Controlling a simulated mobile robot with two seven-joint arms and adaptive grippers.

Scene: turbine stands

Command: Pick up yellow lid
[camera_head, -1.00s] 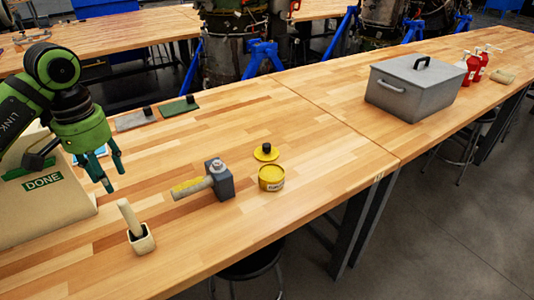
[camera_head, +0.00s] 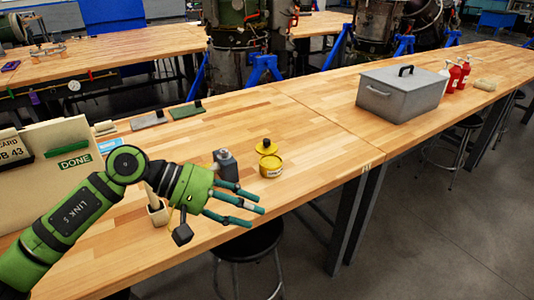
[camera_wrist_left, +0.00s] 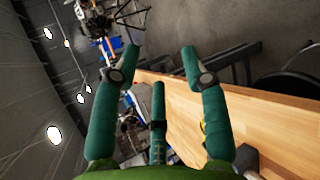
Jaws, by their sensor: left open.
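The yellow lid (camera_head: 266,147) lies on the wooden bench with its black knob up, just behind the open-looking yellow tin (camera_head: 271,167). My left gripper (camera_head: 258,208) is open and empty, near the front edge of the bench. Its fingers point right, and it is nearer the camera than the lid and apart from it. In the left wrist view the spread fingers of my left gripper (camera_wrist_left: 161,57) have nothing between them. A small yellow patch shows beside a finger there; I cannot tell whether it is lid or tin. My right gripper is not in view.
A grey metal box (camera_head: 400,96) stands farther right. The bench between tin and box is clear.

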